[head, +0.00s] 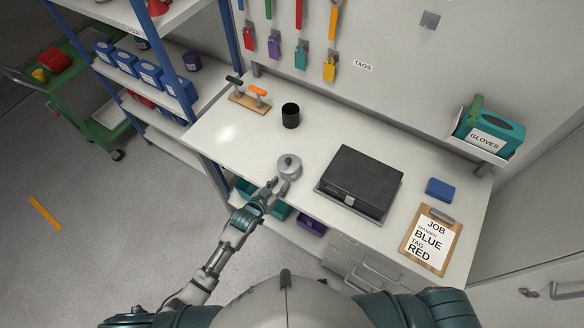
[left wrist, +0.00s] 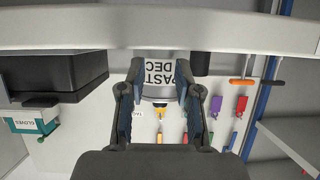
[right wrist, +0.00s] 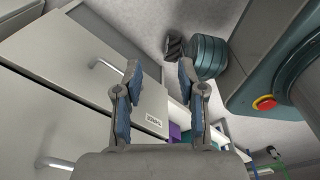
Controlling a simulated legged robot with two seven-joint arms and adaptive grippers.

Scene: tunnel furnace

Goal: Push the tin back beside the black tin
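The grey tin (head: 289,166) with a knobbed lid stands upright near the front edge of the bench. The black tin (head: 291,115) stands farther back, almost straight behind it, with bare bench between them. My left gripper (head: 277,187) is at the front of the grey tin, its fingers apart. In the left wrist view the picture is upside down; the grey tin (left wrist: 158,68) shows its printed label between the fingertips, and the black tin (left wrist: 201,63) is to its right. Whether the fingers touch the tin I cannot tell. My right gripper (right wrist: 158,75) is open and empty, below the bench by the drawers.
A black case (head: 361,180) lies to the right of the grey tin. A wooden stand (head: 249,102) with orange and black handles is left of the black tin. A clipboard (head: 431,240) and a blue block (head: 440,188) lie at the right. A blue-posted shelf (head: 180,130) borders the left.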

